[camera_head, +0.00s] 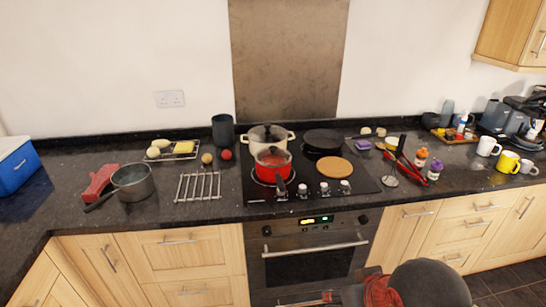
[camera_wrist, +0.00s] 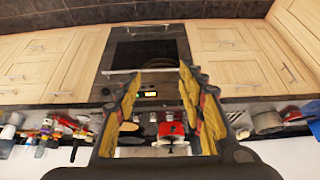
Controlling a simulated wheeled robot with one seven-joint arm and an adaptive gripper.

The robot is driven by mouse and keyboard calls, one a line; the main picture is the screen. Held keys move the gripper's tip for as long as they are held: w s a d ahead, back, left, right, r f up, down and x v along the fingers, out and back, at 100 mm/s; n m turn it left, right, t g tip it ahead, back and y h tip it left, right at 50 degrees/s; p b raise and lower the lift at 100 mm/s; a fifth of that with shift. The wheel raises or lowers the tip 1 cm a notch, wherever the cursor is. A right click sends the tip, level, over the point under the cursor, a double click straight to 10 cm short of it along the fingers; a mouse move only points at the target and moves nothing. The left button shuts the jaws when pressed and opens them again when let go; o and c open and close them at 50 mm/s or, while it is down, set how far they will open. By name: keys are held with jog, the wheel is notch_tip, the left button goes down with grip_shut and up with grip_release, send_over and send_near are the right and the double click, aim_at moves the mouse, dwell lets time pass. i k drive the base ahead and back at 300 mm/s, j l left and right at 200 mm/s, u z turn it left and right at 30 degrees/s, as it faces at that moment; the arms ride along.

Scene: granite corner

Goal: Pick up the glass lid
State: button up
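A glass lid (camera_head: 272,155) with a dark knob sits on the red saucepan (camera_head: 270,173) at the front left of the hob. A second clear lid (camera_head: 268,132) sits on the cream pot (camera_head: 286,140) behind it. The red saucepan also shows in the wrist view (camera_wrist: 172,130), between the fingers but farther off; its lid is too small there to make out clearly. My gripper (camera_wrist: 160,75) is open, with its two yellow-and-black fingers spread apart and nothing between them. It is apart from the saucepan.
The black hob (camera_head: 355,185) also carries a dark pan (camera_head: 323,138) and a round wooden board (camera_head: 335,167). A wire rack (camera_head: 198,187) and grey saucepan (camera_head: 133,182) stand left. Red tongs (camera_head: 412,167) and bottles lie right. The oven (camera_head: 310,265) is below.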

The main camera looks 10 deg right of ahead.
aim_at(272, 156)
jog(key=i+u, duration=0.7)
jog(key=i+l+u, duration=0.15)
jog(key=i+u, duration=0.2)
jog(key=k, duration=0.05)
